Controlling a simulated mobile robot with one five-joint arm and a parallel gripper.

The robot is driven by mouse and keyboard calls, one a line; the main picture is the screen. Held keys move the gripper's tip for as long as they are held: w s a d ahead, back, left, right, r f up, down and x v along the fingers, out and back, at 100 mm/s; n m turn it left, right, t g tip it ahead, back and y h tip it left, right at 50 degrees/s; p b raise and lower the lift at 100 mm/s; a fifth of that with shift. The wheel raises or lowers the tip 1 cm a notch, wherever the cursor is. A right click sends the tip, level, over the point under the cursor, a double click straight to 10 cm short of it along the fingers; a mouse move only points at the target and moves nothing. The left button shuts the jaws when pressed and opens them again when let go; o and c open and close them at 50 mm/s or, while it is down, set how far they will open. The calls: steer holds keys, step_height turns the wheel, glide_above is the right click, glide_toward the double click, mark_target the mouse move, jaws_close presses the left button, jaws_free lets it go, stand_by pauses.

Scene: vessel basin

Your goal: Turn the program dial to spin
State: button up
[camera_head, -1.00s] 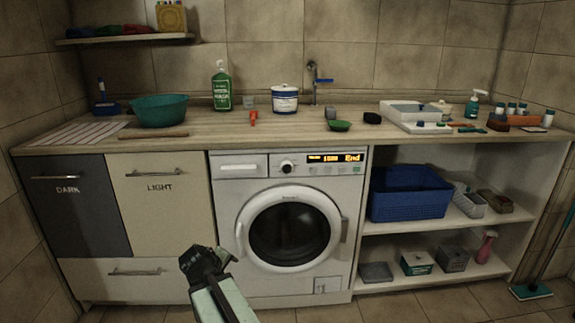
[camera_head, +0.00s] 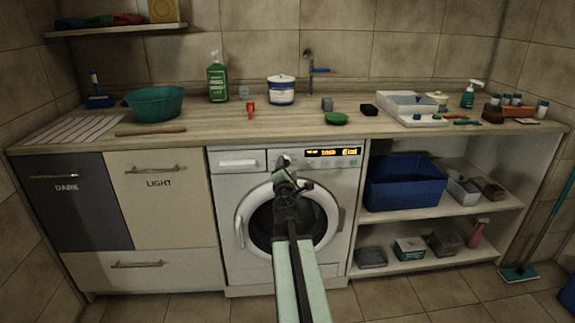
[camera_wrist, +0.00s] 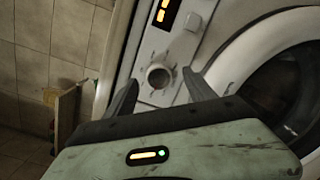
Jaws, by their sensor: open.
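The white washing machine (camera_head: 222,195) stands under the counter with its round door shut. Its program dial (camera_wrist: 158,77) is a small round knob on the front panel, and it shows in the wrist view between my gripper's fingers. My gripper (camera_head: 285,165) is raised in front of the panel in the head view and hides most of the dial there. In the wrist view my gripper (camera_wrist: 162,92) is open, with one dark finger on each side of the dial; I cannot tell whether either touches it. The lit orange display (camera_head: 333,152) reads "End" at its right.
The detergent drawer (camera_head: 238,160) is shut, left of the dial. The wooden counter edge (camera_head: 420,133) runs just above the panel. A blue basket (camera_head: 400,184) sits on the open shelf at right. The floor before the machine is clear.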

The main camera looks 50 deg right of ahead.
steer(key=x, duration=0.2)
steer(key=shift+w, duration=0.55)
steer(key=shift+c, duration=0.3)
steer(key=c, duration=1)
steer(key=shift+s, duration=0.25)
steer(key=c, duration=0.3)
steer(key=shift+w, duration=0.2)
